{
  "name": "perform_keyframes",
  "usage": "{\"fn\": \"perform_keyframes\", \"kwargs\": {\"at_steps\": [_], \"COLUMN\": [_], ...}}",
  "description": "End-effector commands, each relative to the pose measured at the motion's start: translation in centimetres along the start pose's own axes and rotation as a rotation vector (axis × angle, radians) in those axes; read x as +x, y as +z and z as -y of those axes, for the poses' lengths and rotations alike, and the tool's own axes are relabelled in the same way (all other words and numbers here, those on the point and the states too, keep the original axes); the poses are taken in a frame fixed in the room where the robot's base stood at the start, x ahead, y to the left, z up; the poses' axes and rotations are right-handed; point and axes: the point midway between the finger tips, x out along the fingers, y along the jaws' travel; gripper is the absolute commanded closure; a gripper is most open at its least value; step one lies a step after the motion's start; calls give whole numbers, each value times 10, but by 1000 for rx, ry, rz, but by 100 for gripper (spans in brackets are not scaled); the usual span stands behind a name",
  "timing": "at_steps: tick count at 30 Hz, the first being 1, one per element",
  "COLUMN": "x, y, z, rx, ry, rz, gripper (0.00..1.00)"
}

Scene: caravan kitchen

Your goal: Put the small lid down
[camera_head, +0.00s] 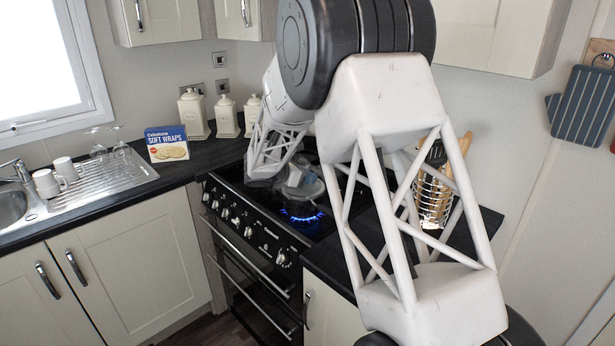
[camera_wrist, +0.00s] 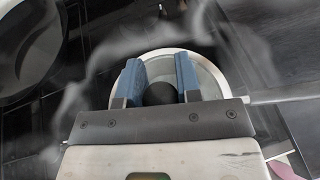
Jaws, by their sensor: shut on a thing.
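In the wrist view, my gripper (camera_wrist: 160,76) has its two blue fingers on either side of a round black knob (camera_wrist: 160,94). It is shut on this knob, which belongs to the small lid (camera_wrist: 217,84), a round lid with a pale rim. A pan handle (camera_wrist: 285,96) runs out to the right from beside the lid. I cannot tell whether the lid touches the pan. In the head view, a small pan (camera_head: 304,197) stands over a lit blue flame (camera_head: 303,215) on the hob. My arm hides most of the gripper and lid there.
A larger round pan (camera_wrist: 28,42) is at the upper left of the wrist view. Steam drifts around the lid. In the head view, canisters (camera_head: 227,117) and a soft wraps box (camera_head: 167,143) stand left of the cooker (camera_head: 250,222). A wire utensil holder (camera_head: 433,200) stands right.

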Motion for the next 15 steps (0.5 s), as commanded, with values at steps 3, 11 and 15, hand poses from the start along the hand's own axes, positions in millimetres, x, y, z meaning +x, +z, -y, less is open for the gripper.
{"fn": "perform_keyframes", "kwargs": {"at_steps": [3,11,15], "x": [0,2,3], "y": [0,-5,-7], "z": [0,0,0], "rx": [0,0,0], "ry": [0,0,0], "rz": [0,0,0], "gripper": [97,97,64]}}
